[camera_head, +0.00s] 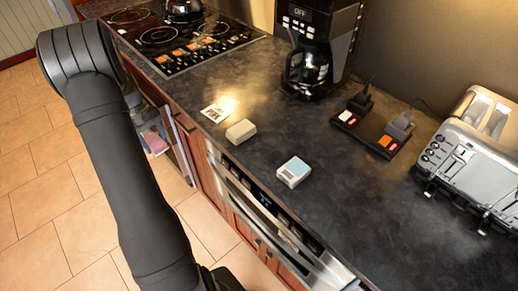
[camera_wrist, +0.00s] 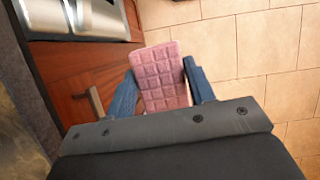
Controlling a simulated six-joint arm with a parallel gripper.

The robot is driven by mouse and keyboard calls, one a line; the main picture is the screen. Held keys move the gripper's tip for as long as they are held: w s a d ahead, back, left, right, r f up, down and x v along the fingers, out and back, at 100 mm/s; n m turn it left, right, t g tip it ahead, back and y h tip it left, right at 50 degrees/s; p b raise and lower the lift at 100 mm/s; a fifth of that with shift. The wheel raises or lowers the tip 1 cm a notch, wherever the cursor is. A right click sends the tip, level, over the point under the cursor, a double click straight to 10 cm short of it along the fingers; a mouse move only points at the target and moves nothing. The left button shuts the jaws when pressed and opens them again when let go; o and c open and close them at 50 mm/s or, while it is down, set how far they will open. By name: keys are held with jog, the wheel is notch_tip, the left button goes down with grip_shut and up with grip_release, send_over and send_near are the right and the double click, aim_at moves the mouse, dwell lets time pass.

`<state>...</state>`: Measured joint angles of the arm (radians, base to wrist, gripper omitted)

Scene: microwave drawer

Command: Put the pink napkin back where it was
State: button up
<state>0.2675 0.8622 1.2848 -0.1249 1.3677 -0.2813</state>
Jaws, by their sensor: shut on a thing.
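The pink napkin (camera_wrist: 163,76) is a flat pink rectangle with a quilted grid pattern. My gripper (camera_wrist: 158,70) is shut on it, with a blue finger on either side in the wrist view. In the camera_head view, a bit of the pink napkin (camera_head: 153,141) shows past my arm, beside the cabinet front and below the counter. My arm hides most of the gripper there. The napkin is held in the air over the tiled floor.
The dark counter (camera_head: 235,165) bears two small boxes, a card, a coffee maker (camera_head: 315,60), a black tray with switches and a toaster (camera_head: 480,155). A cooktop (camera_head: 180,38) lies at the back. A steel appliance front (camera_head: 262,212) sits below the counter edge. Tiled floor (camera_head: 45,185) is open at left.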

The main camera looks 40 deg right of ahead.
jog(key=d+r, duration=0.8)
jog(key=d, duration=0.1)
jog(key=s+d+r+m, duration=0.1)
jog(key=s+d, duration=0.1)
jog(key=s, duration=0.1)
jog(key=s+d+r+m, duration=0.1)
jog(key=s+d, duration=0.2)
jog(key=s+d+r+y, duration=0.1)
jog(key=s+d, duration=0.1)
jog(key=s, duration=0.1)
jog(key=shift+d+m, duration=0.35)
jog(key=shift+m, duration=0.05)
jog(key=s+d+r+m+t+y, duration=0.15)
jog(key=s+m, duration=0.35)
jog(key=s, duration=0.6)
jog(key=s+d+r+m+t+y, duration=0.1)
jog(key=s+d+r+m, duration=0.15)
jog(key=s+m, duration=0.6)
jog(key=s+d+r+m+t+y, duration=0.1)
jog(key=s+d+r+m+t, duration=0.15)
jog(key=s, duration=1.05)
send_over(263, 154)
jog(key=d, duration=0.1)
jog(key=shift+g, duration=0.3)
jog(key=f, duration=0.6)
jog(key=shift+d+f, duration=0.15)
jog(key=shift+d, duration=0.05)
jog(key=shift+f, duration=2)
jog(key=shift+f, duration=0.1)
